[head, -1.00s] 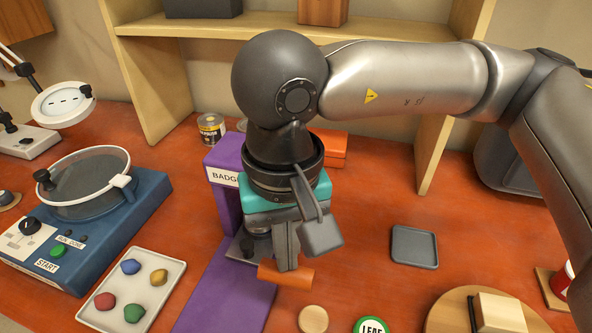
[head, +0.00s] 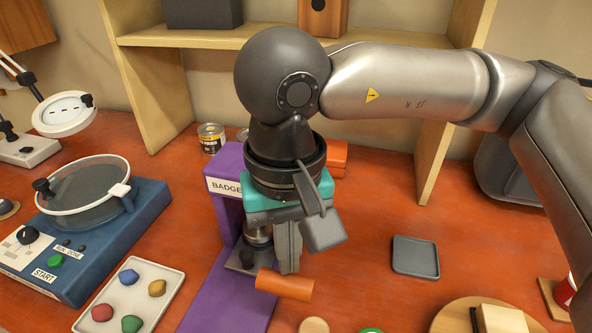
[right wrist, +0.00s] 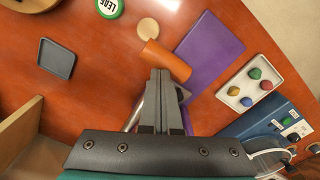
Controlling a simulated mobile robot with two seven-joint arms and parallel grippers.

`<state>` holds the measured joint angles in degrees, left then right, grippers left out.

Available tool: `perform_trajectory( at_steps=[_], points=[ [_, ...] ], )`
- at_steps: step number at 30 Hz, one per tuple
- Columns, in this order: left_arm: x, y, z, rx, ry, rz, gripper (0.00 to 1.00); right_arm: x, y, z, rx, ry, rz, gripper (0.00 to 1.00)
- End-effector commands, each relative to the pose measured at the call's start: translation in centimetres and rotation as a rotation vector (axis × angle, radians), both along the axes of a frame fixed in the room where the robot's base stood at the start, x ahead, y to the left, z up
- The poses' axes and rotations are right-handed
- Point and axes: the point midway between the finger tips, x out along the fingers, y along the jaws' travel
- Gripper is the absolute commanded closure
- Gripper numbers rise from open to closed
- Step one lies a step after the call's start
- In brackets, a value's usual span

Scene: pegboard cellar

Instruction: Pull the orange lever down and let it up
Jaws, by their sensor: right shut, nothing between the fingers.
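The orange lever (head: 284,285) is a short cylinder handle on the front of the purple badge press (head: 228,205). It lies nearly level, its right end slightly lower in the head view. My right gripper (head: 288,268) points down with its fingers shut and empty, just behind and above the lever. In the right wrist view the orange lever (right wrist: 165,60) lies right at the shut fingertips (right wrist: 160,74); I cannot tell whether they touch it. My gripper hides part of the press head and the lever's mount. My left gripper is not in view.
A tray of coloured pieces (head: 116,281) and a blue machine (head: 72,258) stand to the left. A wooden disc (head: 314,326) lies close in front of the lever. A grey tray (head: 415,257) is to the right, with bare red table between. A wooden shelf (head: 285,45) stands behind.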

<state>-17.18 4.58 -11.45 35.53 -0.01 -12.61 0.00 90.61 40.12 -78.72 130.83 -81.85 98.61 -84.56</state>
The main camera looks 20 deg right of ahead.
Motion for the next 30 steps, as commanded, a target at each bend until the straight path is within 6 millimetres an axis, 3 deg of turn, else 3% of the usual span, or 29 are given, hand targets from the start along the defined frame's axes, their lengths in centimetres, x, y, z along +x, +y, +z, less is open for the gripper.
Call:
perform_trajectory(
  at_steps=[3,30],
  points=[
    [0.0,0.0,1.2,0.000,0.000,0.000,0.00,0.1,0.0,1.9,0.001,-0.005,-0.002,1.00],
    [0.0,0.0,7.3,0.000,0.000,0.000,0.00,0.0,0.1,12.8,0.003,-0.001,0.002,1.00]
  ],
)
